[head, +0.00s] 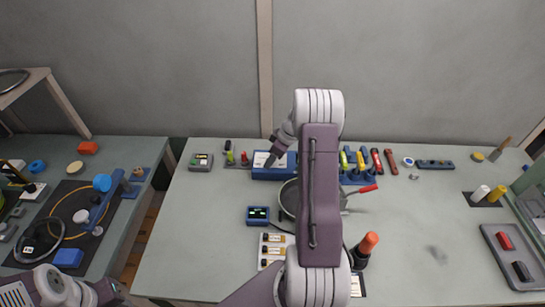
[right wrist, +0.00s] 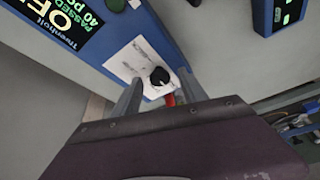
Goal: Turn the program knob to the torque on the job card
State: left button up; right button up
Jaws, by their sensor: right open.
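The blue controller box (head: 262,174) stands at the back of the table. It also fills the upper left of the right wrist view (right wrist: 100,50), with a dark screen (right wrist: 58,22) of bright green text, partly cut off. A white dial plate (right wrist: 133,62) on it carries the black program knob (right wrist: 159,77), with a small white mark. A red piece shows just beyond the knob. My right gripper (right wrist: 160,92) is open, one finger on each side of the knob; contact cannot be told. It reaches the box in the head view (head: 274,157). No job card is readable.
A small screen box (head: 258,215) and a pale panel (head: 263,251) stand in front. An orange-topped tool (head: 367,245) is beside my arm, which partly hides a round pan (head: 289,197). A tool rack (head: 352,177) is right of the box. The table's right middle is mostly clear.

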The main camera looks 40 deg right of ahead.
grip_shut()
